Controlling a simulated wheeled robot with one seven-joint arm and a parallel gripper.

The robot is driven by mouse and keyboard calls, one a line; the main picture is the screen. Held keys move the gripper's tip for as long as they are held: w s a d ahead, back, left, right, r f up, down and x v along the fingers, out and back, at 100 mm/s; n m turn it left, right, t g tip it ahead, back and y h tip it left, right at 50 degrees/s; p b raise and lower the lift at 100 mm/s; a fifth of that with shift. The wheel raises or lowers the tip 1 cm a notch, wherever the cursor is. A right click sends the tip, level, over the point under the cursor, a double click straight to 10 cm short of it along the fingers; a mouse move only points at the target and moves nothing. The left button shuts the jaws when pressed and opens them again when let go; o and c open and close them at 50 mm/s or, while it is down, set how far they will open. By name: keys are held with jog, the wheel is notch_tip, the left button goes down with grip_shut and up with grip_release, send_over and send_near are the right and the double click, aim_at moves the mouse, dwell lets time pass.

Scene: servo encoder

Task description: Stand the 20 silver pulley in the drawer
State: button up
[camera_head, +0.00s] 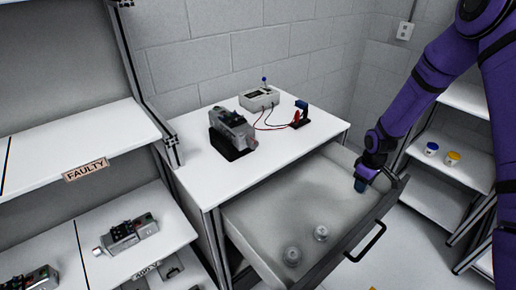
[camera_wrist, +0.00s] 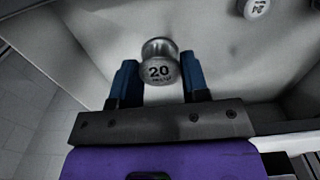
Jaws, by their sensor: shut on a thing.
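The silver pulley marked 20 (camera_wrist: 160,68) sits between the blue fingertips of my gripper (camera_wrist: 154,78) in the wrist view, its numbered face towards the camera. My gripper (camera_head: 361,185) is shut on it, over the right part of the open drawer (camera_head: 262,200) in the head view. There the pulley itself is hidden or too small to make out. Whether it touches the drawer floor I cannot tell. Two other silver pulleys (camera_head: 292,256) (camera_head: 321,233) stand apart on the drawer floor near its front left. One pulley (camera_wrist: 256,8) shows at the top of the wrist view.
The drawer's front with its black handle (camera_head: 366,243) is on the near right side. The white tabletop (camera_head: 190,141) carries a motor unit (camera_head: 232,130) and a meter (camera_head: 259,98) with wires. Shelves stand left and right. The drawer's middle and back floor are clear.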

send_over(351, 217)
jog(key=w, duration=0.1)
jog(key=shift+w+d+f, duration=0.1)
jog(key=shift+f, duration=5.8)
jog(key=shift+s+a+f, duration=0.1)
jog(key=shift+s+f, duration=0.15)
jog(key=shift+f, duration=0.35)
jog(key=shift+s+a+f, duration=0.1)
jog(key=shift+s+f, duration=0.15)
jog(key=shift+f, duration=0.3)
jog(key=o, duration=1)
jog(key=shift+w+d+r, duration=0.15)
jog(key=shift+d+r, duration=0.1)
jog(key=shift+r, duration=0.3)
jog(key=r, duration=0.8)
jog(key=w+r, duration=0.1)
jog(key=r, duration=0.3)
jog(key=shift+a, duration=0.2)
jog(key=shift+r, duration=0.1)
